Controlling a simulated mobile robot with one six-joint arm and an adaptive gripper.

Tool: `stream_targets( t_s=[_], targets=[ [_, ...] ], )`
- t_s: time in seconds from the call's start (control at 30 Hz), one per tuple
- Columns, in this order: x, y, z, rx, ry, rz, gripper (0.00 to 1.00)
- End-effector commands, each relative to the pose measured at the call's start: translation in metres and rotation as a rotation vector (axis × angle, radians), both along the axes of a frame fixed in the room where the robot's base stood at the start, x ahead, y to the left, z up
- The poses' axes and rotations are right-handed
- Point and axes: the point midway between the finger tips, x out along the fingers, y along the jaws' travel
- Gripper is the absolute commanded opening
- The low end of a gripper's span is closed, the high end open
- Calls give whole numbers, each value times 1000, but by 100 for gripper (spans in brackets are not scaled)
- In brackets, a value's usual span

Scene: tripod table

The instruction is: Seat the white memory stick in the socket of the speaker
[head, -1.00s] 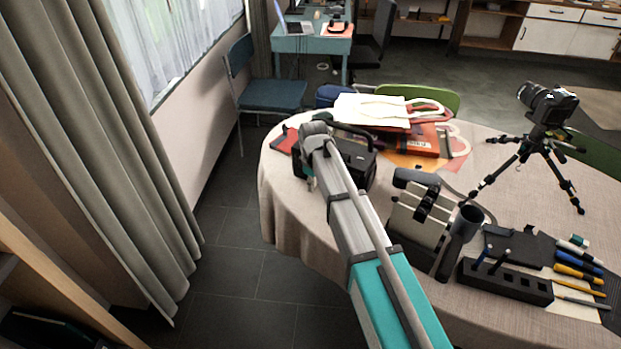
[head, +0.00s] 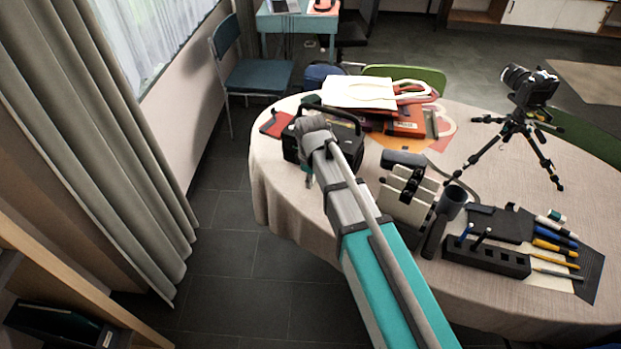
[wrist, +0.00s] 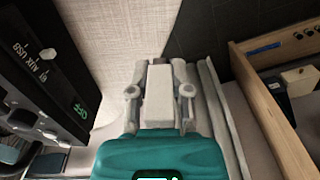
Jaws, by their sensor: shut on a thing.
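The speaker (head: 347,134) is a black box with a carry handle near the table's left edge. My arm covers part of it in the head view. In the wrist view its dark face (wrist: 62,75) fills the left side, tilted, with AUX and USB lettering, a small pale knob and a green display. My gripper (wrist: 160,95) is shut on the white memory stick (wrist: 159,80), which sits between the fingers. The stick is apart from the speaker, to the right of its face. I cannot clearly make out the socket opening. In the head view the stick is hidden.
The round table (head: 290,220) also bears bags and a book (head: 405,122) behind the speaker. A toaster-like stand (head: 408,195), a dark cup (head: 452,203), a pen block (head: 485,257) and a camera tripod (head: 517,130) stand to the right. Open floor lies left of the table.

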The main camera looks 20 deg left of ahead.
Motion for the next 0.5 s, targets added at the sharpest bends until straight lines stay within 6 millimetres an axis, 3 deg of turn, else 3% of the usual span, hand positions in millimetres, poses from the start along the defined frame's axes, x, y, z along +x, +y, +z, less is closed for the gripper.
stream_targets(
  t_s=[0.5],
  targets=[
    [0,0,5,0,0,0,0]
  ],
)
